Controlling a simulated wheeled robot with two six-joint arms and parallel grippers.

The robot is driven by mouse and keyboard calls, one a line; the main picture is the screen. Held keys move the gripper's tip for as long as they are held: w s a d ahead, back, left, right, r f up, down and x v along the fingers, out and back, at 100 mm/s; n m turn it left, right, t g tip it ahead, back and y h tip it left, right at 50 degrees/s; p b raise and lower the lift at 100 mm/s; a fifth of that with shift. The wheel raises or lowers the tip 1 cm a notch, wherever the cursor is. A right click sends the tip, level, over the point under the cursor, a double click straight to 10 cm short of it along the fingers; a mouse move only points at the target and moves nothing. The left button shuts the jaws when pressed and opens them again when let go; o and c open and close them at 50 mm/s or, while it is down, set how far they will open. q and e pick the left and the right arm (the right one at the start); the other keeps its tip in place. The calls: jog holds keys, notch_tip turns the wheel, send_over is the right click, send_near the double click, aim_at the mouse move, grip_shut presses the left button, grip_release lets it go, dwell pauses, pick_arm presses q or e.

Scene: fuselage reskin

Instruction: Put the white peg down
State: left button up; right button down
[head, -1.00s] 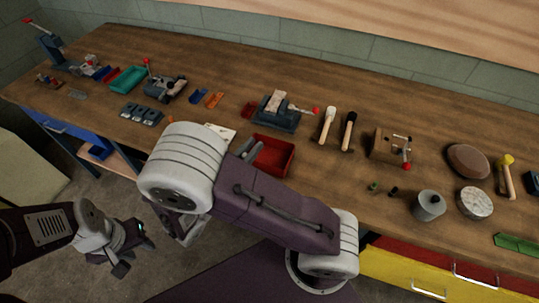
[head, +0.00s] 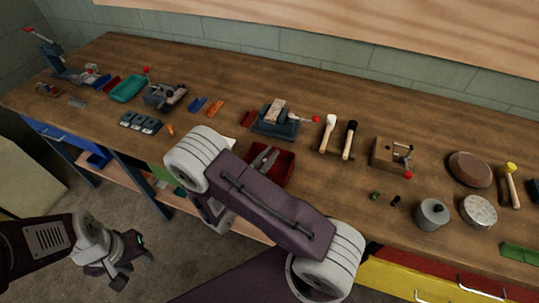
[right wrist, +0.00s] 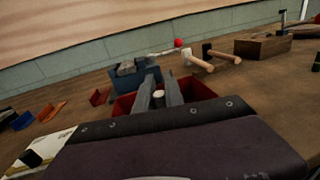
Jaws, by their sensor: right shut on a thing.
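The white peg (right wrist: 159,96) shows as a small pale round end between the grey fingers of my right gripper (right wrist: 160,92) in the right wrist view. These fingers are shut on it, over the red bin (right wrist: 203,88). How high the peg is above the bin floor cannot be told. In the head view my right gripper (head: 263,160) is at the red bin (head: 286,168), partly behind my own arm, and the peg is not clearly seen. My left gripper (head: 130,268) hangs empty in front of the bench at the lower left, its fingers apart.
A grey vise-like fixture (head: 276,120) stands behind the bin. Two mallets (head: 328,134) lie to its right, then a wooden block with a red-knobbed lever (head: 394,155). A grey cylinder (head: 431,214) stands near the front edge.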

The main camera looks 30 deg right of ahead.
jog(key=shift+s+f, duration=0.1)
jog(key=shift+f, duration=0.05)
jog(key=shift+f+b, duration=0.45)
jog(key=c, duration=1.4)
grip_release()
jog(key=shift+c, duration=0.2)
jog(key=shift+r, duration=0.1)
